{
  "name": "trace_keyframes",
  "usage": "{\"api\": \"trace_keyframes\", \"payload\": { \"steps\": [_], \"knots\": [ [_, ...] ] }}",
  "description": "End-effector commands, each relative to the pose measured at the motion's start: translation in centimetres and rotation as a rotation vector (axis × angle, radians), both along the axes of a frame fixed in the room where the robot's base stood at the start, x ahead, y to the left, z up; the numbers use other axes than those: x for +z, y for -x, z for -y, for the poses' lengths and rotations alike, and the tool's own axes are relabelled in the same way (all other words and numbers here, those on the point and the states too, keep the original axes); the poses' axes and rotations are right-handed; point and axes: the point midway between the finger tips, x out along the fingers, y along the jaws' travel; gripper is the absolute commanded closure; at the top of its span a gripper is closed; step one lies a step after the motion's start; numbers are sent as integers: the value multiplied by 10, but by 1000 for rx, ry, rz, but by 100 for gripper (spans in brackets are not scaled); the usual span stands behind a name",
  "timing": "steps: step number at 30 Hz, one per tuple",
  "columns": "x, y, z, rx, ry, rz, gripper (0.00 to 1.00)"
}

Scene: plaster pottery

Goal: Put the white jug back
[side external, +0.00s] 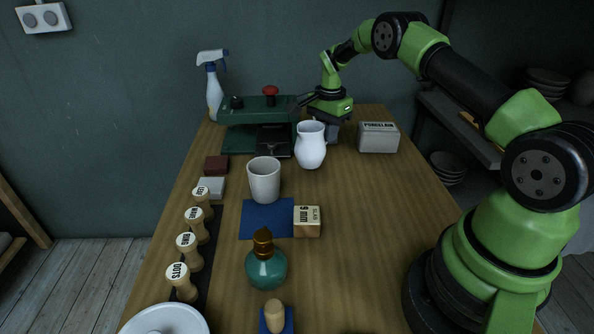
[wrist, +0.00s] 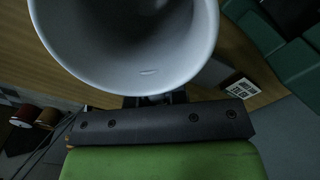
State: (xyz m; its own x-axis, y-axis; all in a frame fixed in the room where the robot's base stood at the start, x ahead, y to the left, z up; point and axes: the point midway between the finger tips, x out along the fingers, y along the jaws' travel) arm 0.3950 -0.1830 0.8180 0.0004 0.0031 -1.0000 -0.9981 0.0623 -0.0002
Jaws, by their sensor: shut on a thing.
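The white jug (side external: 311,146) is upright near the back middle of the table, in front of the green press. My gripper (side external: 331,131) is at its back right side and shut on it, with the fingers partly hidden behind the jug. The wrist view shows the jug's wide pale body (wrist: 125,45) close up, filling the top middle. I cannot tell whether the jug's base touches the wood or is slightly above it.
A pale cup (side external: 264,181) stands by a blue mat (side external: 262,220), with a slab block (side external: 307,222) beside it. A green press (side external: 240,138) and porcelain block (side external: 378,138) flank the jug. A teal bottle (side external: 265,270) stands nearer. The table's right middle is clear.

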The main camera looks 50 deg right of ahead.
Motion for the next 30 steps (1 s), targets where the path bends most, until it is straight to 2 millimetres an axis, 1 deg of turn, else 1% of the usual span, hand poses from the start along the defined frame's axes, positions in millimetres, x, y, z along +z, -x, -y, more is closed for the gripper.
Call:
{"api": "trace_keyframes", "payload": {
  "steps": [1, 6, 9, 12, 14, 17, 21, 24, 30],
  "knots": [
    [9, 4, 3, 2, 1, 4, 100],
    [43, 28, 10, 26, 2, 3, 100],
    [60, 44, 12, 40, 2, 4, 100],
    [71, 56, 12, 51, 1, 2, 100],
    [75, 62, 12, 57, 1, 2, 100],
    [70, 67, 11, 62, 0, -1, 100],
    [43, 68, 11, 63, -2, -5, 100],
    [27, 68, 11, 61, -2, -3, 100],
    [8, 67, 11, 63, 0, -2, 100]
  ]
}}
